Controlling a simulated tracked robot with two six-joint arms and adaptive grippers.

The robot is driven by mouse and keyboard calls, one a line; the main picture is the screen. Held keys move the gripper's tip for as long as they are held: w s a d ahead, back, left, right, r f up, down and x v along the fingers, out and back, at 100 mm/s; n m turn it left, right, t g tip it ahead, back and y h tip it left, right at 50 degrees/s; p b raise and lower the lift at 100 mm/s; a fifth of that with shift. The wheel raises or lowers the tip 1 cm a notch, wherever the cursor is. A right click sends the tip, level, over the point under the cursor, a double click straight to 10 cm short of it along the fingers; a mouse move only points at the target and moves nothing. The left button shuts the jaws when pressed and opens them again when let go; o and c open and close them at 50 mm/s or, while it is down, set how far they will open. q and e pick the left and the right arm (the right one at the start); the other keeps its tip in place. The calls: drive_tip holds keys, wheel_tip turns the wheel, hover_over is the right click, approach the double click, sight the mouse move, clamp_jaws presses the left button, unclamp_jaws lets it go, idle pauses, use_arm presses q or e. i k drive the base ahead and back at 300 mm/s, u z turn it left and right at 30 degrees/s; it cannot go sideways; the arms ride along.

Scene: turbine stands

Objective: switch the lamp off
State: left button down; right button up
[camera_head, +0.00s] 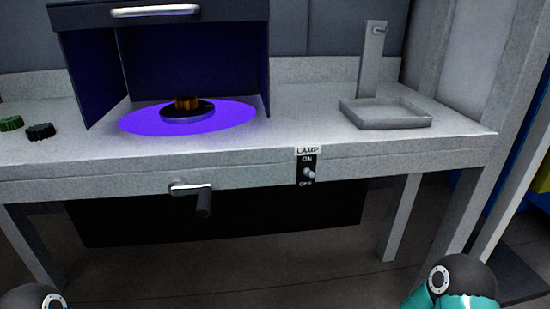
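The lamp switch (309,173) is on the front edge of the grey bench, on a dark plate with a LAMP label above it, ON at the top and OFF at the bottom. Its small light knob sits near the middle of the plate, and its exact position is hard to tell. Purple light (235,122) shines on the bench top inside the dark hood (190,60), so the lamp appears lit. Parts of my arms show at the bottom left and bottom right corners. Neither gripper is in view.
A crank handle (197,195) sticks out from the bench front, left of the switch. A round turntable (187,113) with a brown part (187,102) stands under the hood. A grey tray (385,113) with a post is at the right. Green (11,124) and black (40,132) pieces lie left.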

sight(307, 172)
drive_tip(key=u, duration=0.3)
drive_tip(key=k, duration=0.55)
drive_tip(key=z, duration=1.25)
drive_tip(key=i, duration=1)
drive_tip(key=z, duration=0.05)
